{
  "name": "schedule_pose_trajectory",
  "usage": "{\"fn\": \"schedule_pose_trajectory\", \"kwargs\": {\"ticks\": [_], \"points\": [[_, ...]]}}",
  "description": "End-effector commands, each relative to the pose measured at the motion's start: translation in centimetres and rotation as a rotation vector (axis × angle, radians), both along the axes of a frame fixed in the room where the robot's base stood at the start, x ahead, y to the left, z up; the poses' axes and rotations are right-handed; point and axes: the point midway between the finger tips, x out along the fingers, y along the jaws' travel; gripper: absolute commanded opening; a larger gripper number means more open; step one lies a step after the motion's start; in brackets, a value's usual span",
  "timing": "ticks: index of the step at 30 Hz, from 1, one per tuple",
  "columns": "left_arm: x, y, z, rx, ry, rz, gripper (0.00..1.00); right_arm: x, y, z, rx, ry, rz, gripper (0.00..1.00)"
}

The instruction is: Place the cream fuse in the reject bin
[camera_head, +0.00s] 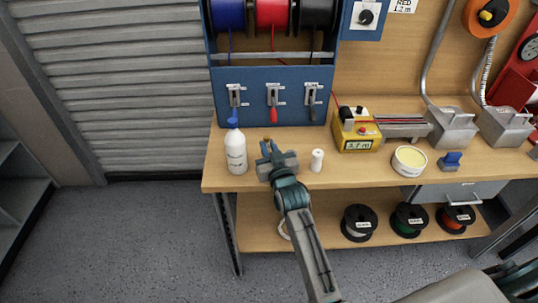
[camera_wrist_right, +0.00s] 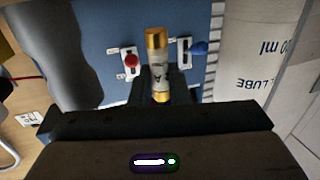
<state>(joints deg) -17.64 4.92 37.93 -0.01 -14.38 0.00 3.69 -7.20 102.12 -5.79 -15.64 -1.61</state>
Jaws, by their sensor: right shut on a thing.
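The cream fuse (camera_wrist_right: 158,72) has brass-coloured end caps and stands out from between the jaws of my right gripper in the wrist view. My right gripper (camera_head: 268,150) is shut on it, above the bench near the front left. In the head view only a small brassy tip of the fuse (camera_head: 267,140) shows; the gripper hides the rest. I cannot pick out a bin marked as reject in either view. My left gripper is not in view.
A white lube bottle (camera_head: 236,152) stands left of my right gripper and a small white cylinder (camera_head: 317,160) stands to its right. Behind is a blue spool rack (camera_head: 288,103) with levers. A yellow meter box (camera_head: 357,132) and a round tub (camera_head: 409,160) stand farther right.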

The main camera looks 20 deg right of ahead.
Motion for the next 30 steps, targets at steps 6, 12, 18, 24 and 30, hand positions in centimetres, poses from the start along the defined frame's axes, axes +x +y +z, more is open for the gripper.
{"fn": "schedule_pose_trajectory", "kwargs": {"ticks": [6,12,18,24,30], "points": [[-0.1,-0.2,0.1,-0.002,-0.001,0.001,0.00,-0.1,0.0,-3.0,-0.001,0.003,0.000,0.00],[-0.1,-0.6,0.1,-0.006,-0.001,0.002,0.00,-0.1,0.0,-3.2,0.000,0.001,0.001,0.00],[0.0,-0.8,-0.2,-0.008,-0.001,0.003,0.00,-0.1,0.0,-3.6,0.000,0.001,0.001,0.00],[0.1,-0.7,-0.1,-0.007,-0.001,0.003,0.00,-0.1,0.0,-3.5,0.000,0.001,0.000,0.38],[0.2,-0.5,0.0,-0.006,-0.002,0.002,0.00,-0.1,0.0,-3.4,0.000,0.001,0.000,0.38]]}}
